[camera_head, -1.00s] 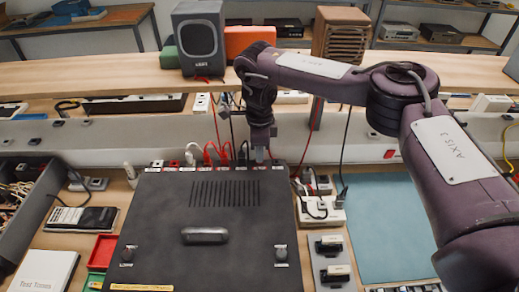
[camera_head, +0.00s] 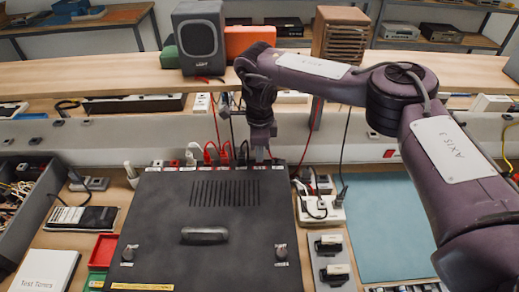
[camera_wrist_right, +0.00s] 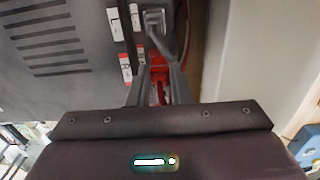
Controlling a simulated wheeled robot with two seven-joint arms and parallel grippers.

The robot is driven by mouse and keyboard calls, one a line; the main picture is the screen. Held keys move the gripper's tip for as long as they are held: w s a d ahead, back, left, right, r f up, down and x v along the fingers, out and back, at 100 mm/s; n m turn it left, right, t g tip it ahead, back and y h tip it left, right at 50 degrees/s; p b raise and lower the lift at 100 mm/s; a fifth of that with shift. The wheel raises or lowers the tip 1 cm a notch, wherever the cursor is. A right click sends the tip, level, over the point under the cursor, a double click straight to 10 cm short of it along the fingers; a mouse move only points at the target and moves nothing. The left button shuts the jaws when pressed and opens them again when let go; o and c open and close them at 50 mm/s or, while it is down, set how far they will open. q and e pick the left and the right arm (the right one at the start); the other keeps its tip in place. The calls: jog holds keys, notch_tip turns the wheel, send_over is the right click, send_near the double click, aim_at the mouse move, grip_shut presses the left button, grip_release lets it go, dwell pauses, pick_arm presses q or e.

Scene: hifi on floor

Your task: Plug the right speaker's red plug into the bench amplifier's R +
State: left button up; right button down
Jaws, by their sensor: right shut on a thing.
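The dark grey bench amplifier (camera_head: 180,262) lies on the bench, with a row of labelled sockets along its far edge. Several red and black plugs stand in or at that row, including a red plug (camera_head: 210,152) left of my right gripper (camera_head: 262,150). My right gripper points down at the right end of the row. In the right wrist view its fingers (camera_wrist_right: 158,80) are shut on a red plug (camera_wrist_right: 161,92), close to the amplifier's edge and its red and white labels. The fingers hide the plug's tip, so I cannot tell whether it is in a socket. My left gripper is out of view.
A dark grey speaker (camera_head: 199,38) and a slatted wooden box (camera_head: 340,38) stand on the raised shelf (camera_head: 120,75). Red and black cables hang down behind the amplifier. A white adapter block (camera_head: 322,210) lies to its right, beside a clear blue mat (camera_head: 385,230).

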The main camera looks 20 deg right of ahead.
dwell(0.5)
dwell(0.3)
jog(key=c, duration=1.2)
grip_release()
jog(key=shift+c, duration=0.2)
notch_tip(320, 180, up, 7)
jog(key=shift+r, duration=0.2)
jog(key=shift+r+p, duration=0.35)
jog(key=shift+r, duration=0.1)
notch_tip(320, 180, up, 4)
jog(key=p, duration=0.5)
jog(key=shift+r, duration=0.2)
